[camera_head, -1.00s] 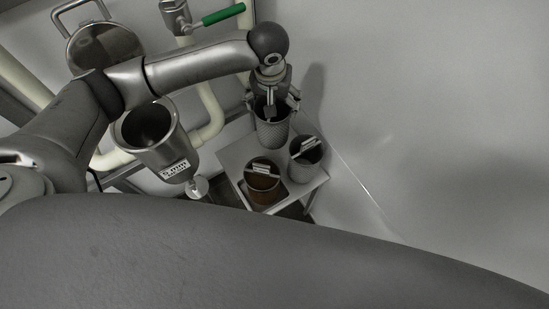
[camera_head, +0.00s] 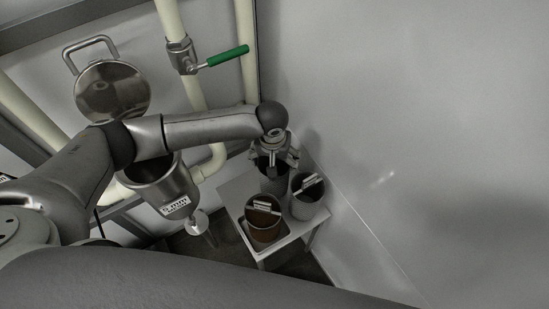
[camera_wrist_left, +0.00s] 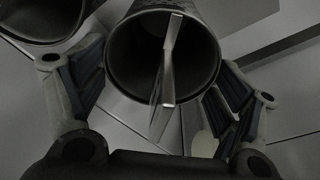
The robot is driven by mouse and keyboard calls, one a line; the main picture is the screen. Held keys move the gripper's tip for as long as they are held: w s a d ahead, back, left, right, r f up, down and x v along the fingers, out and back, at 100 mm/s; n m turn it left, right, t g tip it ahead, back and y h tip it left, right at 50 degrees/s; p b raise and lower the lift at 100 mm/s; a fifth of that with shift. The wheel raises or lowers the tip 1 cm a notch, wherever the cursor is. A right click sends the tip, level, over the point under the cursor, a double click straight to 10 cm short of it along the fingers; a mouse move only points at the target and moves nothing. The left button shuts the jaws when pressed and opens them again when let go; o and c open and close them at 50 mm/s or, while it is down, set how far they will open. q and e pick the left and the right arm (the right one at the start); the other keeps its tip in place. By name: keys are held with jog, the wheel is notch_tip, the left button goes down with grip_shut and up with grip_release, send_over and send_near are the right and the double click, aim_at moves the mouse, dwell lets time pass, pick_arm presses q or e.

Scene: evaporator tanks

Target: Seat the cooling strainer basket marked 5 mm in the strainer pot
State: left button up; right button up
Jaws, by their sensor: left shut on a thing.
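My left gripper (camera_head: 272,160) is shut on a grey perforated strainer basket (camera_head: 270,186), at the back of the small table. In the left wrist view the basket (camera_wrist_left: 128,62) is upright with its mouth between the fingers (camera_wrist_left: 160,108), and a flat handle bar crosses the mouth. No marking is readable on it. The steel strainer pot (camera_head: 158,192) stands open to the left, with a label reading 5 mm on its front. Its round lid (camera_head: 112,92) is swung up behind it. My right gripper is not in view.
A small white table (camera_head: 236,190) carries a rusty-brown basket (camera_head: 264,235) in front and another grey basket (camera_head: 308,207) at right, close to the held one. Cream pipes and a green-handled valve (camera_head: 228,56) stand behind. A pale wall bounds the right side.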

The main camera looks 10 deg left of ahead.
pick_arm(q)
jog(key=o, duration=1.4)
jog(key=shift+f, duration=0.1)
jog(key=shift+o, duration=0.2)
